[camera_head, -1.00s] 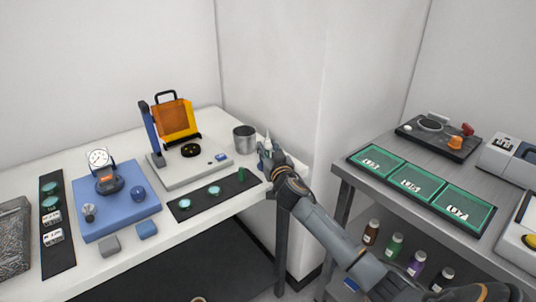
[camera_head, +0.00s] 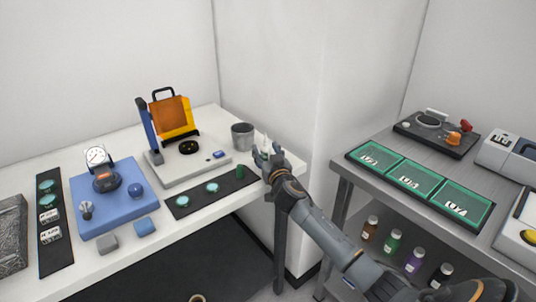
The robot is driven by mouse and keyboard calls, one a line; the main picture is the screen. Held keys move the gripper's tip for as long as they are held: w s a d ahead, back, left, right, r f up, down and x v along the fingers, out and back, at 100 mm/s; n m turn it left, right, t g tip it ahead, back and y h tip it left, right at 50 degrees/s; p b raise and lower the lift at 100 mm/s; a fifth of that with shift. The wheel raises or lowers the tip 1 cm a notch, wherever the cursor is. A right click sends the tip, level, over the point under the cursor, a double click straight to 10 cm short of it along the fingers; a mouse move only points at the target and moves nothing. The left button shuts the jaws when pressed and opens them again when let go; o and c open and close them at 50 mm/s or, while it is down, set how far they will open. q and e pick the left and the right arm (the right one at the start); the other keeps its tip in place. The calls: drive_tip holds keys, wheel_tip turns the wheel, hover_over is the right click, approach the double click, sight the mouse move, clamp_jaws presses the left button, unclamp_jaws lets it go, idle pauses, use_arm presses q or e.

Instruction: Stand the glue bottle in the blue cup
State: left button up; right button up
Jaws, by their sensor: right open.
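My right gripper (camera_head: 266,154) is at the table's right corner, open. A pale bottle with a pointed white tip (camera_head: 266,142), which looks like the glue bottle, stands upright at its fingers. The fingers hide the bottle's lower part, and I cannot tell whether they touch it. A grey, metal-looking cup (camera_head: 242,138) stands upright just left of and behind the gripper. I see no cup that is clearly blue. My left gripper is not in view.
Left of the cup is a pale instrument base (camera_head: 200,166) with an orange screen (camera_head: 170,113). A black mat (camera_head: 224,186) with teal discs and a green cylinder (camera_head: 239,171) lies in front. A grey bench (camera_head: 345,169) stands right, across a gap.

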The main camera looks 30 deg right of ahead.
drive_tip(key=shift+r, duration=0.2)
drive_tip(key=v, duration=1.2)
